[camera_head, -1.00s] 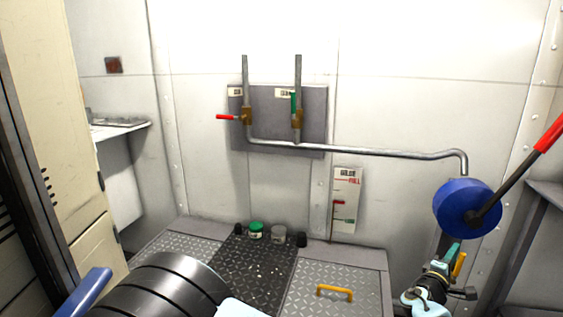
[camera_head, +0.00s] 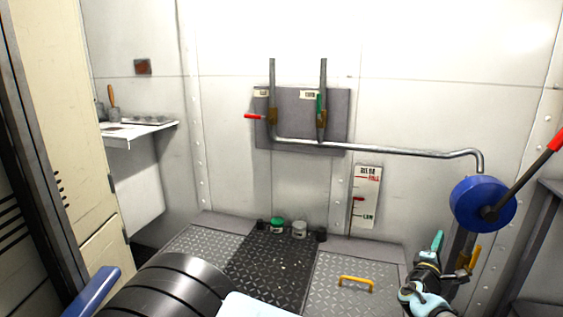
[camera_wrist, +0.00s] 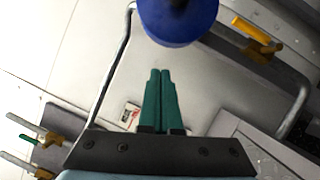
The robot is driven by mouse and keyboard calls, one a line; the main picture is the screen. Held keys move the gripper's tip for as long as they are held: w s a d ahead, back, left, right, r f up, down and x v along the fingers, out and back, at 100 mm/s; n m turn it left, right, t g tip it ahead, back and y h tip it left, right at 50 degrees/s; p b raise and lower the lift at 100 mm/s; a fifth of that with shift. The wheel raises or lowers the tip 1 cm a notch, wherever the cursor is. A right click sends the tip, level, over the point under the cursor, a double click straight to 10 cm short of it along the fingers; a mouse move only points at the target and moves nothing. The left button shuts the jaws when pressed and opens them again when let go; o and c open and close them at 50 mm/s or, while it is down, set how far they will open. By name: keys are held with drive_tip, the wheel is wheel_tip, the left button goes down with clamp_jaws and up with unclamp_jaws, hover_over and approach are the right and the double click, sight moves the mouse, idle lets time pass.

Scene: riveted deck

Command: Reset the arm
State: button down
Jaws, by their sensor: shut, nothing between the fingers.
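My gripper (camera_head: 437,241) is at the lower right of the head view, its green fingers pointing up, just left of and below the blue round body (camera_head: 484,204) at the pipe's end. In the wrist view my gripper (camera_wrist: 160,72) shows two green fingers pressed together with nothing between them. The blue body (camera_wrist: 178,20) appears beyond the fingertips, and I see no contact. A black lever with a red grip (camera_head: 556,138) slants up from the blue body.
A grey panel (camera_head: 335,120) holds two pipes, one valve with a red handle (camera_head: 254,116) and one with green. A gauge plate (camera_head: 366,197) hangs below. Green and grey jars (camera_head: 299,230) stand on the deck by a hatch with a yellow handle (camera_head: 356,283). A locker (camera_head: 60,120) borders the left.

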drive_tip(key=w+a+r+n+t+y+p, duration=0.1)
drive_tip(key=w+a+r+n+y, duration=0.1)
drive_tip(key=w+a+n+y, duration=0.4)
drive_tip(key=w+a+r+n+t+y, duration=0.2)
drive_tip(key=a+n+y, duration=0.15)
drive_tip(key=a, duration=0.45)
drive_tip(key=w+a+r+n+t+y+p, duration=0.1)
drive_tip(key=w+a+r+n+y, duration=0.1)
drive_tip(key=w+a+n+y, duration=0.4)
drive_tip(key=s+a+r+n+g+y+p, duration=0.15)
drive_tip(key=a+n+g+y, duration=0.25)
drive_tip(key=a+n, duration=0.55)
drive_tip(key=s+a+n+g+y, duration=0.3)
drive_tip(key=a+n+g+y, duration=0.15)
drive_tip(key=a, duration=1.05)
drive_tip(key=s+a+r+n+g+h+p, duration=0.2)
drive_tip(key=s+a+n+g+p, duration=0.1)
drive_tip(key=s+a+n+g, duration=0.8)
drive_tip(key=s+d+r+n+t+h+p, duration=0.2)
drive_tip(key=s+r+n+h, duration=0.7)
drive_tip(key=n, duration=0.7)
wheel_tip(320, 180, up, 5)
drive_tip(key=shift+s+d+f+p, duration=0.1)
drive_tip(key=shift+s+d+p, duration=0.6)
drive_tip(key=shift+s, duration=0.5)
